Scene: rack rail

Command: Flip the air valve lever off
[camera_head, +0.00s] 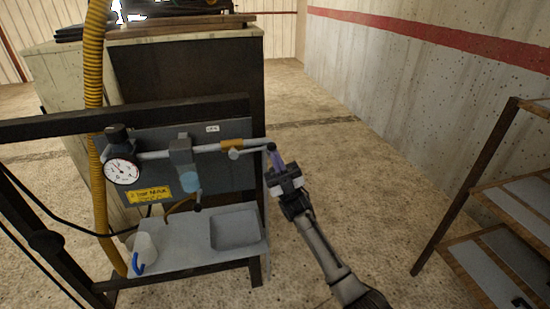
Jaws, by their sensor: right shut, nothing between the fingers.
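The air valve (232,145) sits on a grey horizontal pipe, with a brass-orange body and a pale round part below it. A thin lever-like arm with a dark knob (271,147) reaches to the right, past the panel's edge. I cannot tell exactly where the lever joins the valve. My right gripper (276,159) is shut and empty. Its fingertips are just below the dark knob; whether they touch it is unclear. My left gripper is out of view.
A grey panel (223,183) carries a round gauge (122,170), a regulator (182,152) and a yellow label (149,194). Below are a shelf with a grey tray (235,229) and a white cup (144,247). A yellow hose (95,100) runs down the left. A rack (497,205) stands right; floor between is clear.

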